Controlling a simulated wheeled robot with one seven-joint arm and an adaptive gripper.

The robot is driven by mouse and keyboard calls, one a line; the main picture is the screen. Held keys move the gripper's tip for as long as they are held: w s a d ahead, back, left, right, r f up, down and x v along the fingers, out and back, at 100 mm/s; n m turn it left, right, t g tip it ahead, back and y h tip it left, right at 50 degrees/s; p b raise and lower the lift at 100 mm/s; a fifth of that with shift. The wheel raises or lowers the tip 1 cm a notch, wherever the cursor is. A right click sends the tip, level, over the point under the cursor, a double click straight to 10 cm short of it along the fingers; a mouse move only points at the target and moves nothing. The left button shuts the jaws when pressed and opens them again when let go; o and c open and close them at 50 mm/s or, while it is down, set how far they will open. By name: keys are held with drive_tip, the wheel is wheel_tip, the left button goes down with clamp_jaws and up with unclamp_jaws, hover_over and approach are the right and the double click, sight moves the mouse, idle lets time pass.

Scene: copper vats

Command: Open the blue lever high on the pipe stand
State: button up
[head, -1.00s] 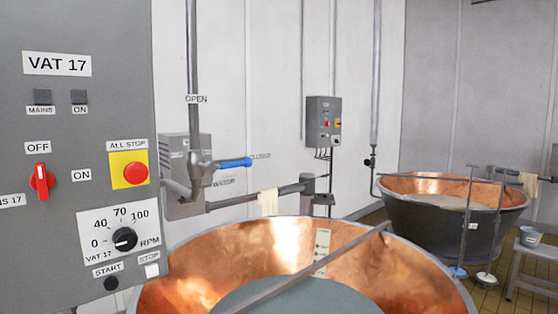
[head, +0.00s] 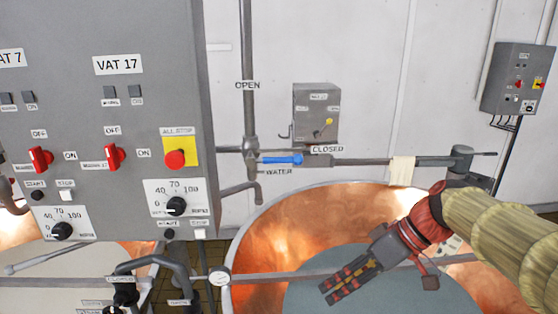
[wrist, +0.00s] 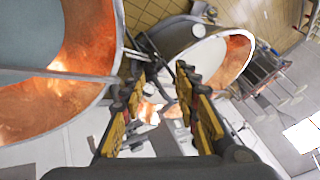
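The blue lever (head: 282,160) sits on the vertical pipe stand (head: 248,110) behind the vat. It lies level, pointing right from the pipe toward the CLOSED label (head: 327,149). The OPEN label (head: 247,85) is above it on the pipe, and the WATER label (head: 279,171) is just below. My gripper (head: 341,290) is over the copper vat, lower and to the right of the lever, clear of it. In the wrist view my gripper (wrist: 158,80) has its fingers apart with nothing held between them. The lever cannot be made out in the wrist view.
The grey VAT 17 control panel (head: 120,75) stands close on the left. A copper vat (head: 262,238) fills the lower middle, with a bar across it. A horizontal pipe with a pale cloth (head: 402,170) runs right of the lever. A grey box (head: 316,108) hangs behind.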

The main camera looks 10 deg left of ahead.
drive_tip(key=w+a+r+n+g+y+p, duration=0.1)
drive_tip(key=w+a+r+n+y+p, duration=0.1)
drive_tip(key=w+r+n+y+p, duration=0.3)
drive_tip(key=w+a+r+n+g+p, duration=0.1)
drive_tip(key=w+a+r+p, duration=0.2)
drive_tip(key=w+r, duration=0.35)
drive_tip(key=n+g+y+p, duration=0.2)
drive_tip(key=n+y+p, duration=0.3)
drive_tip(key=n+p, duration=0.25)
approach(292, 159)
drive_tip(key=w+x, duration=0.1)
drive_tip(key=x, duration=0.2)
drive_tip(key=p+x, duration=0.2)
drive_tip(key=x, duration=0.2)
drive_tip(key=p+x, duration=0.2)
drive_tip(key=x, duration=0.3)
drive_tip(key=shift+s+a+f+p, duration=0.2)
drive_tip(key=shift+a+p, duration=0.05)
drive_tip(key=shift+p, duration=0.15)
drive_tip(key=shift+s+a+f, duration=0.15)
drive_tip(key=shift+a, duration=0.5)
drive_tip(key=shift+c, duration=1.3)
clamp_jaws()
